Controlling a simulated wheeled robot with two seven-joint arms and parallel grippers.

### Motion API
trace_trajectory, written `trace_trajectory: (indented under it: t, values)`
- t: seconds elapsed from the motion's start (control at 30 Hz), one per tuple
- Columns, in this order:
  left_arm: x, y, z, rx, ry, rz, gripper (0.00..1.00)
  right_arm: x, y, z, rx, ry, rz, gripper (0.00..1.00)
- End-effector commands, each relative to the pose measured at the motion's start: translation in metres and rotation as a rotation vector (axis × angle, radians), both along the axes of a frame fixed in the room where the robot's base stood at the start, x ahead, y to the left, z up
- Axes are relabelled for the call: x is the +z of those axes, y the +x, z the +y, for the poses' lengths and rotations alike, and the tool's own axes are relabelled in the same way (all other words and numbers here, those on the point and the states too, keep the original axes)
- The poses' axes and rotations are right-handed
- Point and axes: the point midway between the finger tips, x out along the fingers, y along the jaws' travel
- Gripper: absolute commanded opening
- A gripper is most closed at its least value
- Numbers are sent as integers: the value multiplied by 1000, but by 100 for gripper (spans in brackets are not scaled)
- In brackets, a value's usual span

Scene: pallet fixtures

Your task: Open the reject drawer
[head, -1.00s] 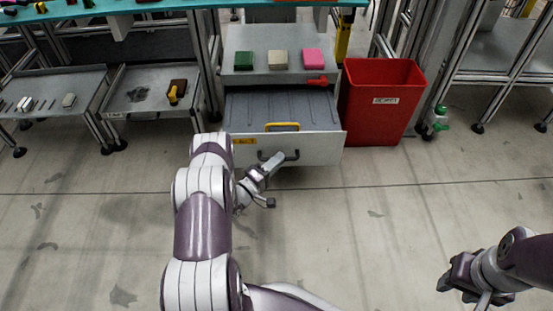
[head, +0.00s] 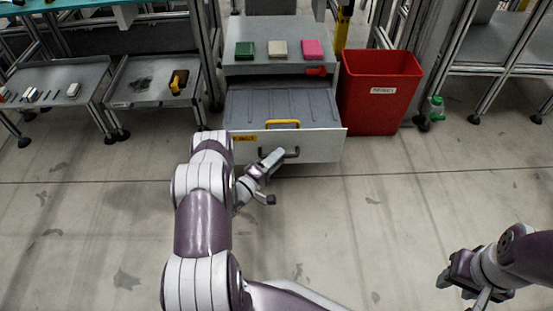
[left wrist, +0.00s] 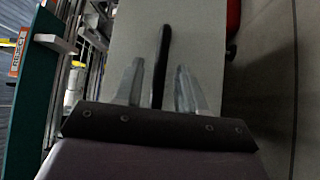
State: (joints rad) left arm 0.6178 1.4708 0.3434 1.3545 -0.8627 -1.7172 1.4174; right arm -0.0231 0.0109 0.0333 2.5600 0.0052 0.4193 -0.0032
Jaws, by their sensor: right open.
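The reject drawer (head: 320,150) is pulled well out of its grey cabinet (head: 240,68). Its pale front has an orange label at the left and a dark bar handle (head: 291,153). The grey inside shows, with a yellow handle (head: 282,123) behind the front panel. My left gripper (head: 272,160) is at the dark handle. My right gripper (head: 446,282) is open and empty at the lower right, above bare floor.
Green, beige and pink blocks (head: 279,48) lie on the cabinet top. A red bin (head: 385,105) stands close to its right. Low grey trays (head: 128,92) stand to the left. The floor in front is clear.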

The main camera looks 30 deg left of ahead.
Motion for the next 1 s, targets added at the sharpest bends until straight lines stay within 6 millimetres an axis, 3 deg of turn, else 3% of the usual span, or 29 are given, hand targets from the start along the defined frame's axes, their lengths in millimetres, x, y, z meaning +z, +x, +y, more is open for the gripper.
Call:
trace_trajectory:
  t: [0.27, 0.37, 0.7, 0.83, 1.0]
  values:
    - [1, -6, 1, 0, 0, 1, 40, 5, 0, 0, 0, 0, 0, 43]
    - [2, -20, 6, 2, -2, 1, 40, 15, 0, 0, 0, 0, 0, 43]
    - [-9, -100, 25, 5, -2, 1, 40, 47, 0, 0, 0, 0, 0, 43]
    - [-14, -117, 29, 2, 0, 0, 40, 50, 0, 0, 0, 0, 0, 43]
    - [-17, -123, 30, 0, 0, 0, 40, 50, 0, 0, 0, 0, 0, 43]
